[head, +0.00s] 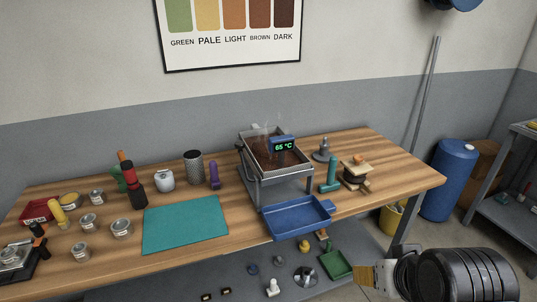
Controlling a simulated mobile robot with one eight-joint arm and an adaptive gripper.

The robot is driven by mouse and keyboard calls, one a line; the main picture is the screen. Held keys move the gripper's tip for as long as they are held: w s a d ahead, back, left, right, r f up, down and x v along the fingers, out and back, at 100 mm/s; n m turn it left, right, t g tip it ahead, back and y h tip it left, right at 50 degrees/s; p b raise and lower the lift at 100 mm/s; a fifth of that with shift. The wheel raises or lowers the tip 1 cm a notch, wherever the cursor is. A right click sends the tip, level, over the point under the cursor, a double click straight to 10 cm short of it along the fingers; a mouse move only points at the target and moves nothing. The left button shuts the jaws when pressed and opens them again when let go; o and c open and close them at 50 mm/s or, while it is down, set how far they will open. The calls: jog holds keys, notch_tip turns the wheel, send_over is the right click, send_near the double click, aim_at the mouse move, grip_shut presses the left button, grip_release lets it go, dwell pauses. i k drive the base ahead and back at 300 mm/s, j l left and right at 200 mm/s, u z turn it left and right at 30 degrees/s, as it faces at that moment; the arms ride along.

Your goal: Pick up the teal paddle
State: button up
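The teal paddle (331,177) stands on the wooden table, right of the roaster, with an upright handle and a wider foot. It looks free of other things. My gripper (385,275) is at the bottom right, in front of and below the table edge, well apart from the paddle. A tan and pale brush-like piece shows at its tip. I cannot tell whether it is held, or how the fingers are set.
The roaster (283,181) reads 65 °C, with a blue tray (296,216) in front. A grey metal piece (323,150) and a wooden-topped stack (355,173) flank the paddle. A teal mat (184,225), tins and bottles lie left. A blue barrel (449,180) stands right.

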aim_at(331, 186)
jog(key=i+j, duration=0.15)
jog(key=i, duration=0.3)
jog(key=i+j, duration=0.15)
jog(key=i, duration=0.25)
jog(key=i+j, duration=0.1)
jog(key=i, duration=0.35)
